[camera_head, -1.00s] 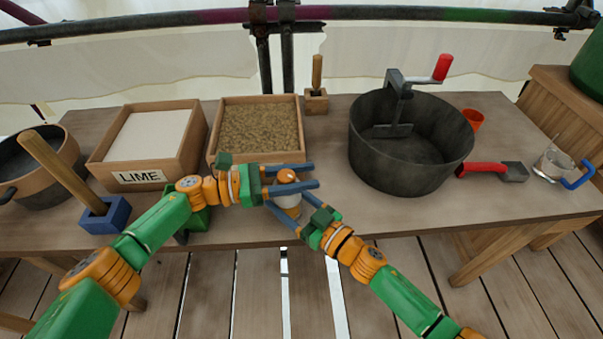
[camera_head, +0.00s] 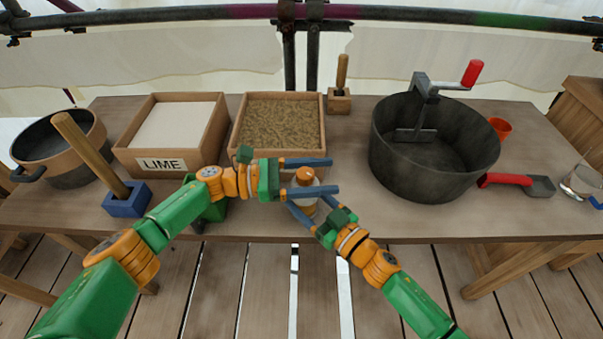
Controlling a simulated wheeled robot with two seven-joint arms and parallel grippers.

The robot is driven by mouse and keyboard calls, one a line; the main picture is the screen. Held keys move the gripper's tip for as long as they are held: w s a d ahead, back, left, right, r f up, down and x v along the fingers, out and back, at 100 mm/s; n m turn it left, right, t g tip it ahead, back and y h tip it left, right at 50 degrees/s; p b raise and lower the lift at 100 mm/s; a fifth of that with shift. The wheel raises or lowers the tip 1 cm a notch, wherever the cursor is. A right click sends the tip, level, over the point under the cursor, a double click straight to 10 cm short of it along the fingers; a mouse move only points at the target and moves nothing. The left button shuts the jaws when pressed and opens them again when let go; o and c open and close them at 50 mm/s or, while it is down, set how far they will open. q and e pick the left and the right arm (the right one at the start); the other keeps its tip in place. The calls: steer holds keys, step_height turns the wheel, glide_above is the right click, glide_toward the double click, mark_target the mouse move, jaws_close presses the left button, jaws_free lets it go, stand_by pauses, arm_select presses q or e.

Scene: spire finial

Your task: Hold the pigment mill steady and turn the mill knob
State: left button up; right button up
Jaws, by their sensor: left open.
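The pigment mill is a small upright piece with a pale body (camera_head: 305,203) and an orange mill knob (camera_head: 304,176) on top, near the table's front edge. My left gripper (camera_head: 334,176) comes in from the left at knob height. Its blue fingers are open, one on the far side and one on the near side of the knob. My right gripper (camera_head: 302,212) reaches in from the lower right, low on the mill. One of its fingers shows along the mill's near left side and appears closed on the body; its other finger is mostly hidden.
A dark green thing (camera_head: 207,210) sits behind my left forearm.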

arm_select(q)
steer(key=s+a, duration=0.1)
steer(key=a, duration=1.1)
